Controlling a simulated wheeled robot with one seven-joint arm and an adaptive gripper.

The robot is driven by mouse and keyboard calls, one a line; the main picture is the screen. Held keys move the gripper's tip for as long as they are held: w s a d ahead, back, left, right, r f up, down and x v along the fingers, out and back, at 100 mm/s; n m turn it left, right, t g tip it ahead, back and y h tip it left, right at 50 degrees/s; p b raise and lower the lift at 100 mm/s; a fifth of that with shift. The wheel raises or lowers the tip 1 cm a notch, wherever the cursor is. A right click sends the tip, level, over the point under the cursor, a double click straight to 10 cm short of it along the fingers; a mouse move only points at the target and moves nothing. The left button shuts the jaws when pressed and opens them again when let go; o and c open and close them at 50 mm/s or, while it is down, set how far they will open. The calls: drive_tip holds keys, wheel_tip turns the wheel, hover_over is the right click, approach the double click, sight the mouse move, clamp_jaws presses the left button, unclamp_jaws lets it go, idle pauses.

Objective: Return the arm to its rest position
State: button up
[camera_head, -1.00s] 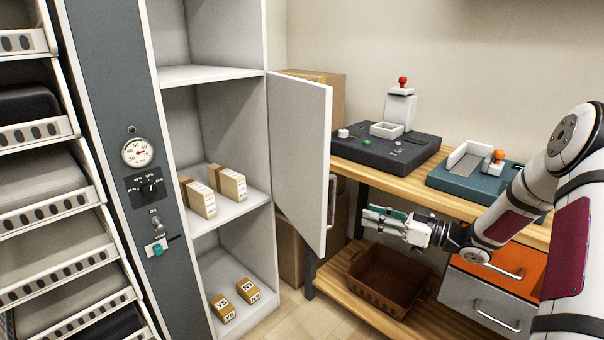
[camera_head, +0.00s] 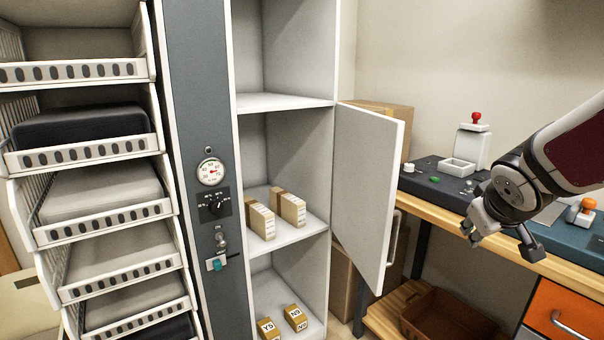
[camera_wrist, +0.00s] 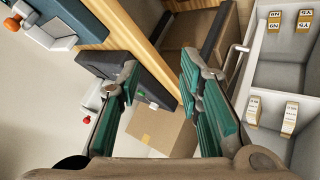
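My gripper (camera_head: 503,238) is raised at the right of the head view, in front of the wooden workbench (camera_head: 450,223), with its fingers pointing down and toward the camera. In the wrist view my gripper (camera_wrist: 155,100) shows its two green-padded fingers spread apart. Nothing is between them. The bench edge, a cardboard box (camera_wrist: 160,132) and the open cabinet show beyond the fingers.
An open cabinet door (camera_head: 366,195) stands out left of my gripper. The cabinet shelves hold small boxes (camera_head: 262,220). On the bench are a dark press unit (camera_head: 440,190) and a teal unit with an orange knob (camera_head: 588,204). A brown bin (camera_head: 440,318) sits below.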

drive_tip(key=s+a+f+m+g+y, duration=0.15)
drive_tip(key=s+a, duration=0.35)
drive_tip(key=s, duration=0.6)
drive_tip(key=s+a+g+y, duration=0.1)
drive_tip(key=s+a+g, duration=0.3)
drive_tip(key=s, duration=0.7)
drive_tip(key=s+a+f+m+g+y, duration=0.15)
drive_tip(key=s+a, duration=0.45)
drive_tip(key=s, duration=0.6)
wheel_tip(320, 180, up, 26)
drive_tip(key=n+t+p, duration=0.1)
drive_tip(key=t+p, duration=0.2)
drive_tip(key=p, duration=2)
drive_tip(key=shift+d+f, duration=0.2)
drive_tip(key=shift+w, duration=0.1)
